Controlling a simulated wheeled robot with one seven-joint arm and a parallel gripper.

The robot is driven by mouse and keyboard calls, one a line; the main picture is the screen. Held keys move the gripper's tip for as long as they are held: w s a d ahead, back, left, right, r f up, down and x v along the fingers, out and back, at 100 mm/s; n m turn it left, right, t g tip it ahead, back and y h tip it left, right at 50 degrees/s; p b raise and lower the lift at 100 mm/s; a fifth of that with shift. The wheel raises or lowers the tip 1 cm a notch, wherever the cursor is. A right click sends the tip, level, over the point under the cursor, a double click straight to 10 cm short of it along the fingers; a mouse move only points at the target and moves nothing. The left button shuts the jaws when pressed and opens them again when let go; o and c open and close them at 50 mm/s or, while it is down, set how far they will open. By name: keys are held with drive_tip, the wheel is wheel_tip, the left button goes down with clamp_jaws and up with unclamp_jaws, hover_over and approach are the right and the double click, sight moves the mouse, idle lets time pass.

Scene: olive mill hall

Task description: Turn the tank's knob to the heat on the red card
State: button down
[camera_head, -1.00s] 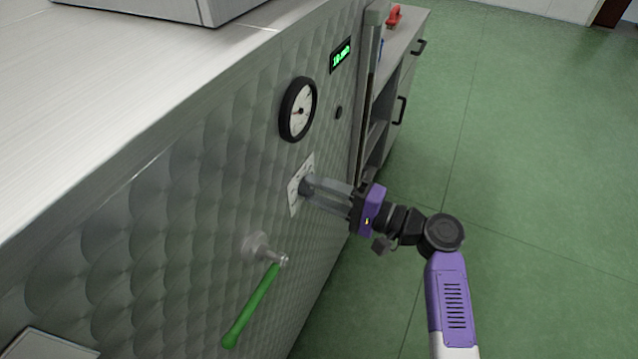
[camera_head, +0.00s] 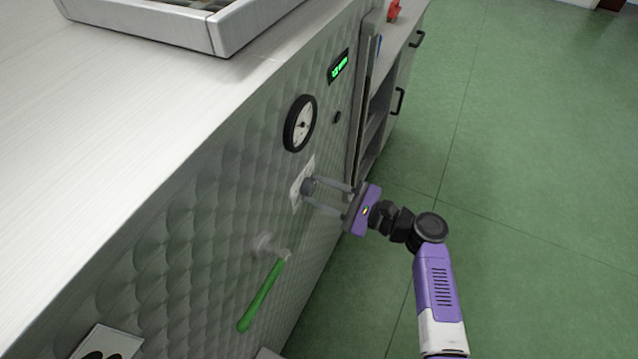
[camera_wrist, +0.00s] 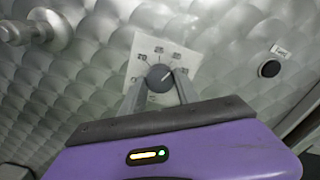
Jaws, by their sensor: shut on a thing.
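The tank (camera_head: 190,230) is a quilted metal front with a pale top. Its grey knob (camera_head: 308,186) sits on a white dial plate (camera_head: 297,197) below a round gauge. In the wrist view the knob (camera_wrist: 158,77) is between my two fingers, and its white pointer line aims up and right towards a printed mark. The dial numbers (camera_wrist: 158,50) are too small to read surely. My gripper (camera_head: 313,189) is shut on the knob; it also shows in the wrist view (camera_wrist: 158,88). The lower part of the plate is hidden. No red card is in sight.
A round gauge (camera_head: 300,124) and a lit green display (camera_head: 339,67) are above the knob. A green-handled lever (camera_head: 263,295) sticks out below left. A small dark button (camera_head: 337,117) is at the right. Open green floor (camera_head: 510,170) lies to the right.

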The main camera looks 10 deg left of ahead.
drive_tip(key=m+p, duration=0.3)
drive_tip(key=m, duration=0.2)
drive_tip(key=shift+m+p, duration=0.65)
drive_tip(key=shift+m, duration=0.25)
drive_tip(key=shift+f, duration=0.1)
drive_tip(key=c, duration=0.9)
unclamp_jaws()
drive_tip(key=b+v, duration=0.1)
drive_tip(key=v, duration=0.7)
